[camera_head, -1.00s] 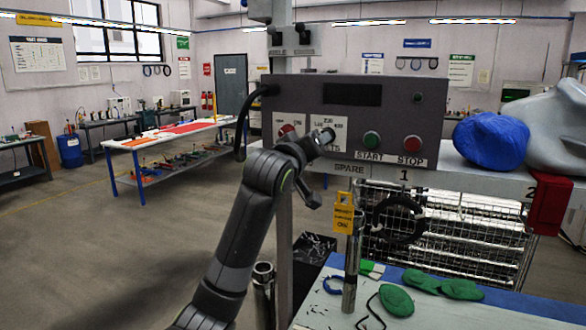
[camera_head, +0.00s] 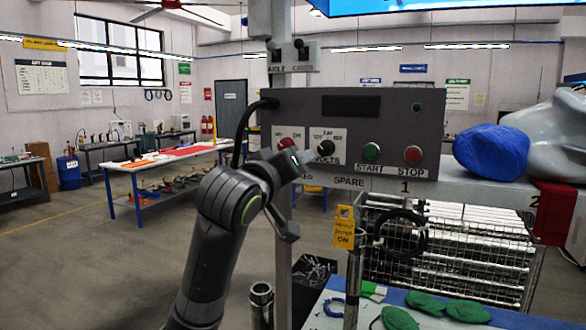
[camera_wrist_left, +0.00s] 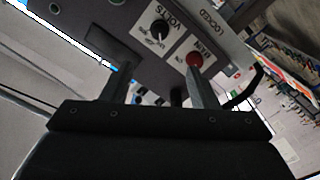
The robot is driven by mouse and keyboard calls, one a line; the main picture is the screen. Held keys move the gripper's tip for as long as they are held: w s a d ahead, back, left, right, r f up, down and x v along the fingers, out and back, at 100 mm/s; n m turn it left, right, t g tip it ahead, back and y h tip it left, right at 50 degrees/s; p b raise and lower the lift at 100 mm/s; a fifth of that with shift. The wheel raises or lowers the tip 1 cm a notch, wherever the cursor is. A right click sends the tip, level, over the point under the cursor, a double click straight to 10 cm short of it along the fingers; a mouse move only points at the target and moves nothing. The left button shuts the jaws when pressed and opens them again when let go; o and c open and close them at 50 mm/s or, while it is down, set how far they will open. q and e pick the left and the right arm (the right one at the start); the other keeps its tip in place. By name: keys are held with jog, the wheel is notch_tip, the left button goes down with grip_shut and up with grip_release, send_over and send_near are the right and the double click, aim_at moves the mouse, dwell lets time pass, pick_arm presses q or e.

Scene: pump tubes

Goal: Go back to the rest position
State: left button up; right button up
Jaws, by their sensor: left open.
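My left gripper (camera_head: 291,158) is in front of the lower left of the grey control panel (camera_head: 385,110). In the left wrist view its two fingers (camera_wrist_left: 155,82) stand apart with nothing held between them. The black VOLTS knob (camera_head: 325,147) is just right of the gripper and apart from it; it also shows in the left wrist view (camera_wrist_left: 159,30). The red knob (camera_head: 286,143) is partly behind the gripper and shows in the left wrist view (camera_wrist_left: 194,59). The right gripper is not in view.
The panel has a green START button (camera_head: 371,151) and a red STOP button (camera_head: 412,154). A yellow tag (camera_head: 344,228) hangs by a metal tube below. A wire basket (camera_head: 450,245) and green pieces (camera_head: 468,311) are lower right. Open floor lies left.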

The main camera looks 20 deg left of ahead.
pick_arm(q)
jog(key=s+a+f+m+g, duration=0.1)
jog(key=s+f+g, duration=0.15)
jog(key=f, duration=0.85)
jog(key=s+a+f+m+g+y, duration=0.1)
jog(key=s+a+f+g, duration=0.15)
jog(key=f, duration=0.85)
jog(key=s+a+f+m+g, duration=0.1)
jog(key=s+f+g, duration=0.15)
jog(key=f, duration=0.95)
jog(key=s+a+f+m+g, duration=0.1)
jog(key=s+f+g, duration=0.1)
jog(key=s+f, duration=0.65)
jog(key=s+a+f+m+g+y, duration=0.1)
jog(key=s+f+g, duration=0.3)
jog(key=s, duration=0.8)
jog(key=s+f+m+g, duration=0.1)
jog(key=s+f, duration=0.7)
jog(key=s, duration=0.2)
notch_tip(320, 180, down, 27)
jog(key=a+g+b, duration=0.1)
jog(key=a+b, duration=0.1)
jog(key=b, duration=0.1)
jog(key=s+d+f+g+b, duration=0.1)
jog(key=s+f+b, duration=0.2)
jog(key=s+f, duration=1.2)
notch_tip(320, 180, down, 4)
jog(key=shift+d+f, duration=0.1)
jog(key=shift+d, duration=0.1)
